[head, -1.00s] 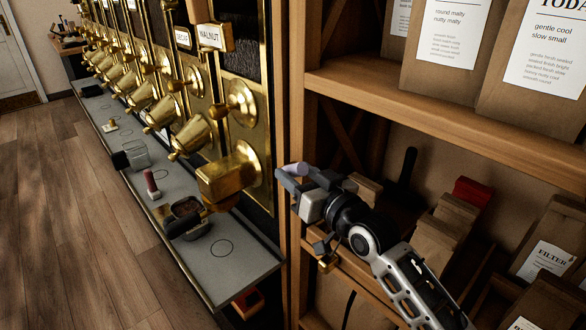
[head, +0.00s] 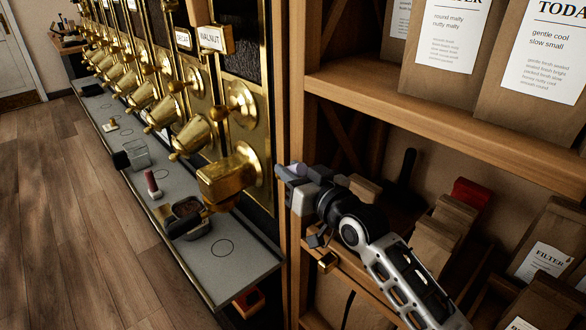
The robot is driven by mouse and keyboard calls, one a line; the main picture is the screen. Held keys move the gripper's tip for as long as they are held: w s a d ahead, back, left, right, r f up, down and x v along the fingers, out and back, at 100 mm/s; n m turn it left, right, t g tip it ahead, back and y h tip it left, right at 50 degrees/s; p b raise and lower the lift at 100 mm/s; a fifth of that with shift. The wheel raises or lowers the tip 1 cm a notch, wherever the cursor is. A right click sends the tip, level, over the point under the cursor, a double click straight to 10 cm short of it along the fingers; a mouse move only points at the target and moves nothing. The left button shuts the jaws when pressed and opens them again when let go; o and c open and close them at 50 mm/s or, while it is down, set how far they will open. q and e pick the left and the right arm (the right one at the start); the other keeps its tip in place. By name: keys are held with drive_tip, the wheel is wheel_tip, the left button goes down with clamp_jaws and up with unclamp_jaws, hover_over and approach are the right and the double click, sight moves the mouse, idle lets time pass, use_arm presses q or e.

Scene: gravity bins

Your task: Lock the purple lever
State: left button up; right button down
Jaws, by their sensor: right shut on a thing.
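My right gripper (head: 290,175) is at the wooden post beside the nearest brass dispenser, with its arm coming in from the lower right. It is shut on a small pale purple piece (head: 299,168), which I take to be the purple lever. Only a bit of it shows between the fingers, and the rest is hidden by the gripper. I cannot tell how the lever is turned. My left gripper is not in view.
The brass dispenser outlet (head: 226,180) is close left of the gripper. A grey counter (head: 235,272) with a dark container (head: 186,218) runs below it. A shelf board (head: 440,110) with paper bags is above the arm.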

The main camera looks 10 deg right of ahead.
drive_tip(key=shift+r+p, duration=0.5)
drive_tip(key=shift+p, duration=0.15)
drive_tip(key=shift+w+a+r+g+h+p, duration=0.15)
drive_tip(key=shift+g+h+p, duration=0.2)
drive_tip(key=shift+p, duration=0.3)
drive_tip(key=shift+w+r+g+p, duration=0.1)
drive_tip(key=shift+g+p, duration=0.25)
drive_tip(key=shift+p, duration=0.25)
drive_tip(key=shift+w+a+g+h+p, duration=0.2)
drive_tip(key=shift+g+h+p, duration=0.2)
drive_tip(key=shift+g, duration=0.2)
drive_tip(key=shift+w+a+r+n+g+h, duration=0.15)
drive_tip(key=shift+w+n+g+h, duration=0.15)
drive_tip(key=shift+g, duration=0.3)
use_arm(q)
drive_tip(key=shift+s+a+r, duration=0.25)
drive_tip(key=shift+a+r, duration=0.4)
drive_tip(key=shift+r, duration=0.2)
use_arm(e)
drive_tip(key=shift+w+a+r+g+h, duration=0.1)
drive_tip(key=shift+w+a+g+h, duration=0.2)
drive_tip(key=shift+g+h, duration=0.5)
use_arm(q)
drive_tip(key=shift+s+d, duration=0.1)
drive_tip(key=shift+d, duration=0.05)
